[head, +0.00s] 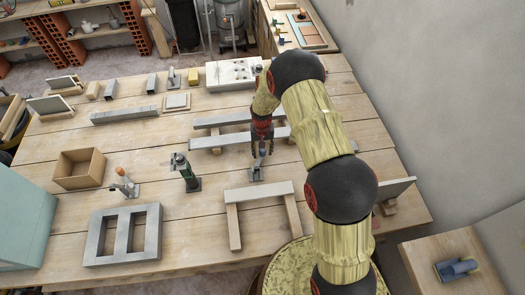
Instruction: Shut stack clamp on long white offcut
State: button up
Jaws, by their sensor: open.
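My gripper (262,150) points down over the middle of the bench, its fingers apart. Just below it stands a small grey clamp (257,173) on a flat base. It is close to the fingertips; I cannot tell whether they touch. It seems to be the stack clamp, but its jaw is too small to read. A long pale offcut (215,142) lies across wooden blocks directly behind this clamp, partly hidden by my gripper. A similar long strip (222,120) lies behind it. Another pale strip (259,193) rests on two wooden rails in front.
A cardboard box (79,169), a grey two-window frame (122,236) and a teal box (25,225) occupy the left side. Bare bench (195,240) shows at front centre.

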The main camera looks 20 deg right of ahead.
jog(key=shift+c, duration=0.5)
grip_shut()
dwell(0.3)
